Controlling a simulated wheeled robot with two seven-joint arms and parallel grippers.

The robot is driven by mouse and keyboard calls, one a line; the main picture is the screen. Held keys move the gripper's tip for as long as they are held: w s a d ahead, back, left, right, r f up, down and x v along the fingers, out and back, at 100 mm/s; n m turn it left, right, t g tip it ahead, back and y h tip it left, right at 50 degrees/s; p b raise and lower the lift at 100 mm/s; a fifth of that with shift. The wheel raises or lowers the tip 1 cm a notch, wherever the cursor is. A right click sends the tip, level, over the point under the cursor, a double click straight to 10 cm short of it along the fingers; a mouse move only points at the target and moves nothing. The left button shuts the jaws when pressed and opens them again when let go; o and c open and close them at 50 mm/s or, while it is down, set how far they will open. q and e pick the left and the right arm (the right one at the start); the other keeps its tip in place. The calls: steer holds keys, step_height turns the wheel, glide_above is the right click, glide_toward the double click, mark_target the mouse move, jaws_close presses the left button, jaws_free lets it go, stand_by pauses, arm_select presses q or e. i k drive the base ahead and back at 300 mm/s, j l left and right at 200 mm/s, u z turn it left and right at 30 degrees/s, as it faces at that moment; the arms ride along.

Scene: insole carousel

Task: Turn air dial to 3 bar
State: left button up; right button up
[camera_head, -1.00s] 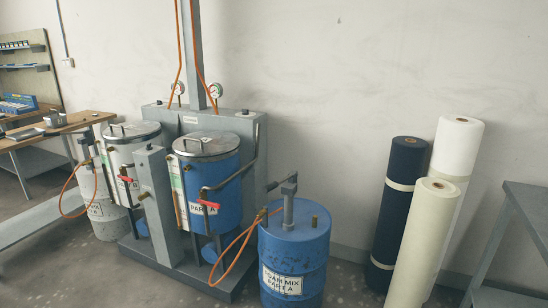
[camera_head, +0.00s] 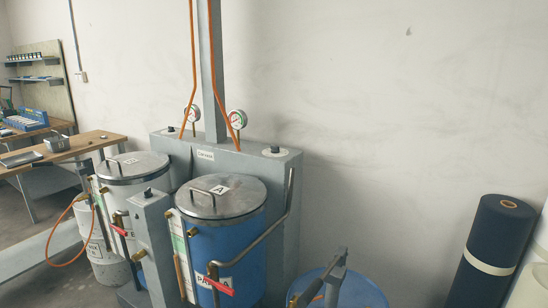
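Two round pressure gauges stand on the grey cabinet (camera_head: 292,172) behind the tanks: a left gauge (camera_head: 193,114) and a right gauge (camera_head: 237,119) with a coloured face. Their needle readings are too small to tell. Small black knobs sit on the cabinet top, a left knob (camera_head: 170,129) and a right knob (camera_head: 275,149). Another dark knob (camera_head: 148,191) is on top of the grey post in front. I cannot tell which knob is the air dial. Neither of my grippers is in view.
Lidded tank A (camera_head: 222,243) and tank B (camera_head: 134,167) stand before the cabinet, with red-handled valves low on their fronts. A blue drum (camera_head: 365,292) and dark roll (camera_head: 492,250) are to the right. A wooden bench (camera_head: 95,143) is at left.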

mark_target(275, 149)
steer(key=i, duration=0.15)
steer(key=i+j+z, duration=0.1)
steer(key=z, duration=0.3)
steer(key=j+z, duration=0.2)
steer(key=z, duration=0.15)
steer(key=i+j+z, duration=0.1)
steer(key=z, duration=0.3)
steer(key=j+z, duration=0.25)
steer(key=z, duration=0.15)
steer(key=j+z, duration=0.2)
steer(key=j, duration=0.75)
steer(key=k+j+z, duration=0.2)
steer(key=j, duration=0.7)
steer(key=i, duration=0.1)
